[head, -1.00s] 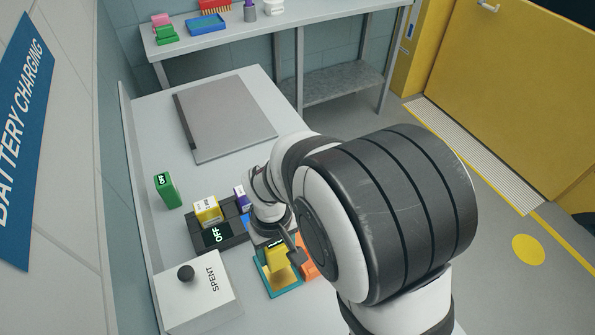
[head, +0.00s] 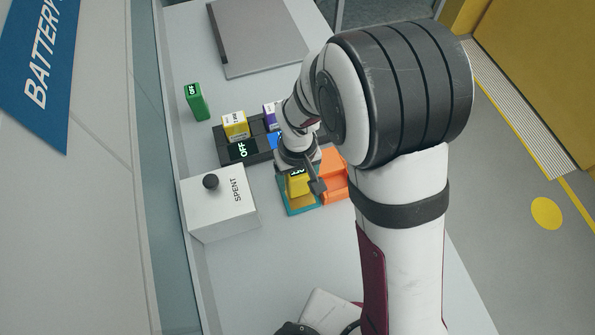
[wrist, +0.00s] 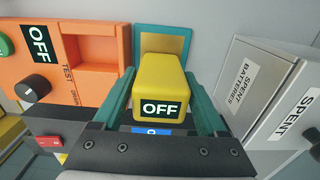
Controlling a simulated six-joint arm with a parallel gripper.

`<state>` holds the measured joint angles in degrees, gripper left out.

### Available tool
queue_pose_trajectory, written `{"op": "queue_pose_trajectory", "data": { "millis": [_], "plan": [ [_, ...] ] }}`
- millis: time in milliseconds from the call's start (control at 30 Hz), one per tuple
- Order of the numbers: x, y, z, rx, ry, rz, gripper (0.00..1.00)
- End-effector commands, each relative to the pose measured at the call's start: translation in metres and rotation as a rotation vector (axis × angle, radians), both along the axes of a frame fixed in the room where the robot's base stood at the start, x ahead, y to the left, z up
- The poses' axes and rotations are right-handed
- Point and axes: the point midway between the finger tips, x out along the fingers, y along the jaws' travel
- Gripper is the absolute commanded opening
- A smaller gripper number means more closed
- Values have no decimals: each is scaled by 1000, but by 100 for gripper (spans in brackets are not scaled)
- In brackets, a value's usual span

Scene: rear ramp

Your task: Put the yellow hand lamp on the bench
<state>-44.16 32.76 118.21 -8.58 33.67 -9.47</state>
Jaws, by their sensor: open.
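The yellow hand lamp (wrist: 160,80) is a small yellow block with a dark OFF display on its near face in the wrist view. In the head view the lamp (head: 298,185) is at a teal-rimmed tray (head: 290,208), partly hidden by my gripper. My gripper (head: 306,176) is open over it. In the wrist view its two teal fingers stand on either side of the lamp. I cannot tell whether they touch it. The tray's yellow floor (wrist: 162,42) shows behind the lamp. The pale bench (head: 270,270) lies beneath all this.
An orange tester (wrist: 85,80) with a knob stands close beside the tray. A white SPENT box (head: 222,200) is on the other side. A dark charger (head: 240,153) holds a yellow battery (head: 235,125). A green battery (head: 195,102) stands apart. The bench front is mostly clear.

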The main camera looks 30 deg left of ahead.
Motion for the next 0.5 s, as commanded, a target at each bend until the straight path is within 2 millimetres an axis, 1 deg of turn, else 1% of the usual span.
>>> {"op": "queue_pose_trajectory", "data": {
  "millis": [67, 300, 400, 500],
  "plan": [
    [1, 1, 14, 4, -4, 0, 75],
    [1, 1, 82, 5, -5, -1, 75],
    [1, 1, 103, 4, -4, 0, 75],
    [0, 0, 115, 2, -2, -1, 75]
  ]
}}
